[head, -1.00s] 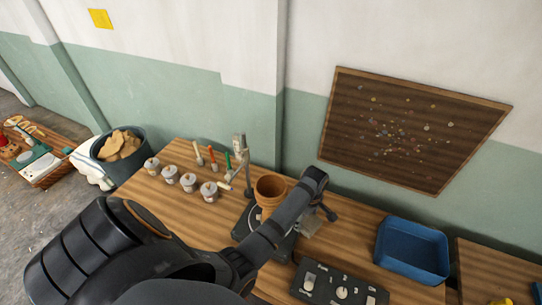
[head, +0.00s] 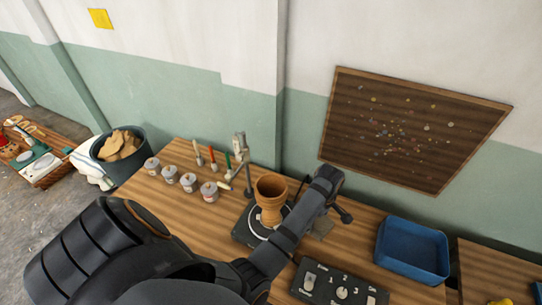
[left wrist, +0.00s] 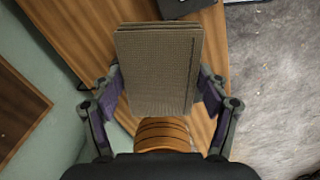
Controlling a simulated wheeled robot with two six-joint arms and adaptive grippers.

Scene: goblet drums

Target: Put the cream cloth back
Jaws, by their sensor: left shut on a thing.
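The cream cloth (left wrist: 158,70) is a folded, woven, beige-grey pad in the left wrist view. It lies between the two fingers of my left gripper (left wrist: 162,88), which is shut on it. In the head view the cloth (head: 323,226) shows only in part, below my left gripper (head: 326,208), to the right of the clay goblet drum (head: 271,190). The drum stands upright on a dark round-topped stand (head: 243,232), partly hidden by my arm. My right gripper is not in view.
A blue tray (head: 412,250) stands at the right of the wooden table, and a black knob panel (head: 326,287) at its front. Several small pots (head: 188,182) and upright tools (head: 213,157) stand at the left. Bare table lies between cloth and tray.

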